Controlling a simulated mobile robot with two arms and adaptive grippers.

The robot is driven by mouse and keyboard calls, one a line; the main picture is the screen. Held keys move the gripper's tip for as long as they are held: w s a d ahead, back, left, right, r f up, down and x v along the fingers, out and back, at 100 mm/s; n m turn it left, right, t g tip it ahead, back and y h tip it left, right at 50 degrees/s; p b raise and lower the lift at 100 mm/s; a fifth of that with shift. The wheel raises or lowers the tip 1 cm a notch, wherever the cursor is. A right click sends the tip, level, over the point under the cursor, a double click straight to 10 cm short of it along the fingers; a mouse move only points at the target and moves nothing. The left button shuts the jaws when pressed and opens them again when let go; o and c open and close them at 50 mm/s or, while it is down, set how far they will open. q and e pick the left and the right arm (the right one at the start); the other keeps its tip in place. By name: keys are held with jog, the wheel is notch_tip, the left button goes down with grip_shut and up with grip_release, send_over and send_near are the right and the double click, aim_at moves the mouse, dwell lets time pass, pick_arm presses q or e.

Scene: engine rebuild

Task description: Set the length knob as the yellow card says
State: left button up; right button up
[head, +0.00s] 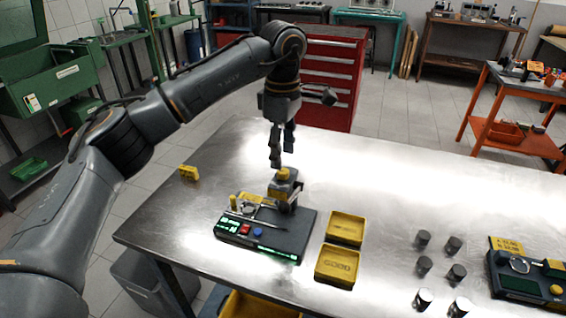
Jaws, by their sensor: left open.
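A dark bench device (290,232) with green displays, a red button (245,230) and a blue button (258,232) stands on the metal table. A yellow round knob (283,174) tops the block at its back. My left gripper (282,165) points down with its fingers open, right at this knob; I cannot tell whether they touch it. A small yellow card (189,172) stands at the table's left edge, its print too small to read. Another yellow card (507,244) with two lines of figures stands behind a second dark device (520,278) at the right. My right gripper is out of view.
Two yellow trays (345,243) (318,267) lie right of the device. Several metal cylinders (424,238) stand between the trays and the right device. The table's back middle (390,170) is clear. A red drawer cabinet (330,75) stands behind the table.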

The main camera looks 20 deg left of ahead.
aim_at(283, 171)
pick_arm(q)
notch_tip(283, 171, down, 4)
jog(key=shift+r+p, duration=0.2)
jog(key=shift+p, duration=0.1)
jog(key=shift+f, duration=0.35)
jog(key=shift+c, duration=0.2)
grip_shut()
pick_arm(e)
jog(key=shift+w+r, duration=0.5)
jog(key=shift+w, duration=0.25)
